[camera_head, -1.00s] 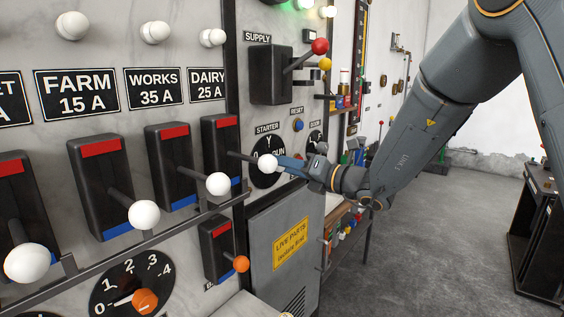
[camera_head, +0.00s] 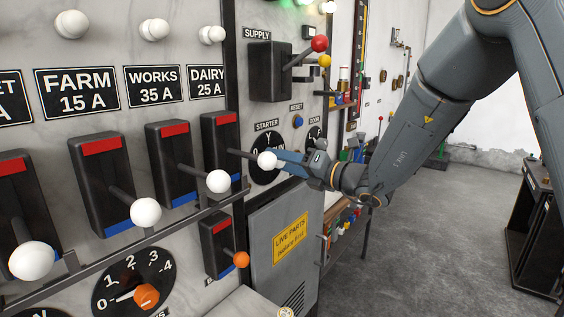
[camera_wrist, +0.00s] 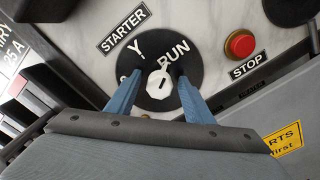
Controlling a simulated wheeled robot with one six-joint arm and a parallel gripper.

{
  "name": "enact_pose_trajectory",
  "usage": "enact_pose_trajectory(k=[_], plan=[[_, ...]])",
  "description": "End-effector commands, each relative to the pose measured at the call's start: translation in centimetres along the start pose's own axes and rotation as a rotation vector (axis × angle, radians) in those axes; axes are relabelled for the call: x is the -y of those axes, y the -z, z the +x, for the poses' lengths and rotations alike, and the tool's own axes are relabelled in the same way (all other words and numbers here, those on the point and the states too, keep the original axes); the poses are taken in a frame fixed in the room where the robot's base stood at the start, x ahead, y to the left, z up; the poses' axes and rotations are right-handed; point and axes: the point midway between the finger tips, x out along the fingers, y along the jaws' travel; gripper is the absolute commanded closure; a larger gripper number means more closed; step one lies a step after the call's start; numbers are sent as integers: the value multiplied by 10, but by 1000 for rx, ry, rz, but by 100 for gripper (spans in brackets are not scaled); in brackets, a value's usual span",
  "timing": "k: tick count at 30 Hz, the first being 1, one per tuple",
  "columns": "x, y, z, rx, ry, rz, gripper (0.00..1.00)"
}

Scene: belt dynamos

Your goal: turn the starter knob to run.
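The starter knob (camera_wrist: 160,92) is a pale, many-sided knob on a round black dial (camera_wrist: 150,58) marked Y and RUN. In the wrist view its narrow tip points up, between Y and RUN. My gripper (camera_wrist: 161,74) reaches the dial with one blue finger on each side of the knob. Whether the dark fingertips touch the knob cannot be told. In the head view my gripper (camera_head: 284,160) comes from the right to the starter dial (camera_head: 260,172), and a white lever ball hides part of the dial and the fingertips.
The white ball (camera_head: 267,160) of the DAIRY lever stands close in front of the dial in the head view. A red STOP button (camera_wrist: 240,44) lies right of the dial. A SUPPLY lever (camera_head: 319,44) sticks out above. A grey cabinet (camera_head: 262,225) is below.

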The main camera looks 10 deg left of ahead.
Motion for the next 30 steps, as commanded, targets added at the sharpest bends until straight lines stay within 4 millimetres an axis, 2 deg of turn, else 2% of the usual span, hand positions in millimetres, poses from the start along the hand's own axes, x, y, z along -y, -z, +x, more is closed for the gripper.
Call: enact_pose_trajectory(k=[8, 21, 30], plan=[[0, -1, -4, 1, 0, -2, 52], [2, 0, -68, 2, 1, -1, 52], [0, 0, -78, 1, 0, -1, 52]])
